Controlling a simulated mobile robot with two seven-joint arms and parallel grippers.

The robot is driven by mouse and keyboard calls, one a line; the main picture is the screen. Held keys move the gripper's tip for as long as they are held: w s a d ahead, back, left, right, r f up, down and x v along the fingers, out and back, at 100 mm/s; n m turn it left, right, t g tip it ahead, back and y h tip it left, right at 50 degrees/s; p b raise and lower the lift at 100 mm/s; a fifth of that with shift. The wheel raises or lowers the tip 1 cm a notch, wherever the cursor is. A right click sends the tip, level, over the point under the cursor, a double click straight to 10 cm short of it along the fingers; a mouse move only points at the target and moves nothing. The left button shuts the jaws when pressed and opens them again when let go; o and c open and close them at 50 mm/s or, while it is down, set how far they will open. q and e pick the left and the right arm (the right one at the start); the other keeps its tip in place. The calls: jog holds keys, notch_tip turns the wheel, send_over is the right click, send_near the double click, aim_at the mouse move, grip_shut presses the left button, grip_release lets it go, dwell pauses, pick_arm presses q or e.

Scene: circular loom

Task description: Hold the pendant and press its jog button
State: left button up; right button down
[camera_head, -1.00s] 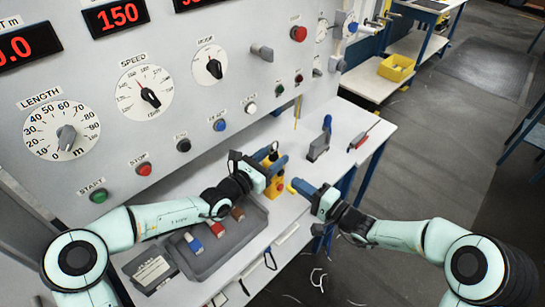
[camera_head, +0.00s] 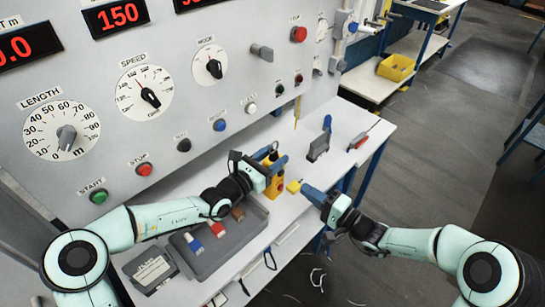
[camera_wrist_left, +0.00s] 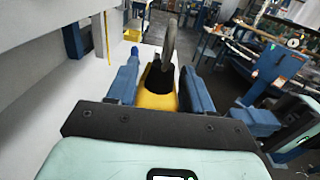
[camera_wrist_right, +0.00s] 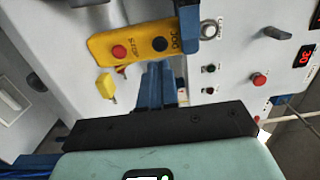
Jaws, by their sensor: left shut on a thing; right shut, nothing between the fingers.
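The yellow pendant (camera_head: 275,187) is held above the bench in my left gripper (camera_head: 279,163). In the right wrist view the pendant (camera_wrist_right: 140,41) shows a red button (camera_wrist_right: 119,51) and a dark button (camera_wrist_right: 160,44) beside a label that seems to read JOG. One blue left finger lies across its labelled end. In the left wrist view the pendant (camera_wrist_left: 156,100) sits between both blue fingers. My right gripper (camera_head: 306,188) is shut and empty, to the right of the pendant and apart from it. Its fingertips (camera_wrist_right: 158,68) show just below the pendant in the right wrist view.
A small yellow block (camera_head: 293,186) lies near the bench's front edge. A grey tray (camera_head: 222,252) with coloured blocks stands left of it. A grey upright holder (camera_head: 318,147) and a red-handled tool (camera_head: 361,141) are farther right. The control panel (camera_head: 130,50) rises behind.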

aim_at(282, 174)
jog(key=shift+x, duration=2.4)
jog(key=shift+w+a, duration=0.1)
jog(key=shift+a, duration=0.05)
jog(key=shift+x, duration=1.1)
jog(key=shift+v, duration=2.1)
